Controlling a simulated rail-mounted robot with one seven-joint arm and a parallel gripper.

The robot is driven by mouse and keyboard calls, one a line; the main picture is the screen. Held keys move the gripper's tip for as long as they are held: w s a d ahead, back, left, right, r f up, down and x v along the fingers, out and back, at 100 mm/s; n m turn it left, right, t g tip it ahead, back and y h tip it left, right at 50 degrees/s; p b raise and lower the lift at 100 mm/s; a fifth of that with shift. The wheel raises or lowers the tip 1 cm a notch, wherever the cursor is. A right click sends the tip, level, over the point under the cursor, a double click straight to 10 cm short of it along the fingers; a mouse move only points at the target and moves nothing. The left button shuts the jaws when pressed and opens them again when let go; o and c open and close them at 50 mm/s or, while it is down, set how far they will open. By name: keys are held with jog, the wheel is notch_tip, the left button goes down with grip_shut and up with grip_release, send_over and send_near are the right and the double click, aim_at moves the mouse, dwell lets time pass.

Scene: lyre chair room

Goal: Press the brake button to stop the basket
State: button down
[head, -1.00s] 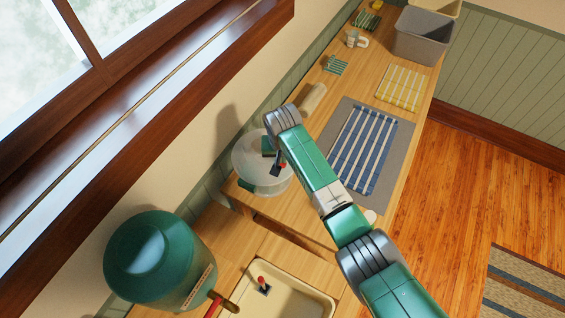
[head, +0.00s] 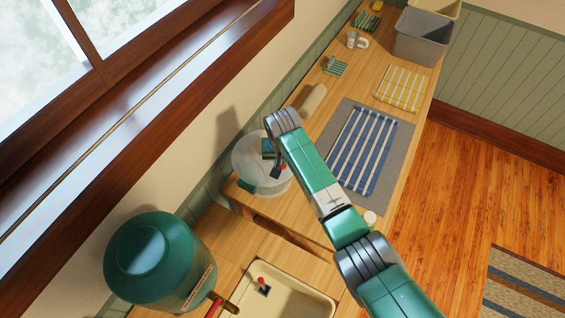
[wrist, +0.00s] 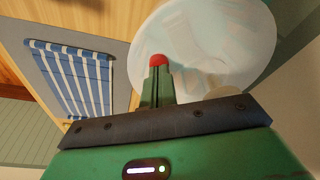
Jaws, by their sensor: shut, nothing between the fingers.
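The basket's container is a round, clear, pale-lidded spinner (head: 246,164) on the wooden counter, below the window wall. Green parts show at its top and lower edge. My gripper (head: 276,172) is over its right part, fingers shut and empty. In the wrist view, the shut fingers (wrist: 158,82) reach over the pale round lid (wrist: 225,45). A red spot (wrist: 158,60) shows right at the fingertips. I cannot tell whether it is the brake button or whether the fingers touch it. My arm hides part of the spinner in the head view.
A blue striped towel on a grey mat (head: 402,135) lies right of my arm. A large green drum (head: 155,255) stands at lower left. A cream sink (head: 300,290) is in front, with a red-topped piece (head: 261,281). A grey bin (head: 420,38) stands at the far end.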

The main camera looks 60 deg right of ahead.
notch_tip(320, 180, up, 7)
jog(key=p, duration=0.7)
dwell(0.4)
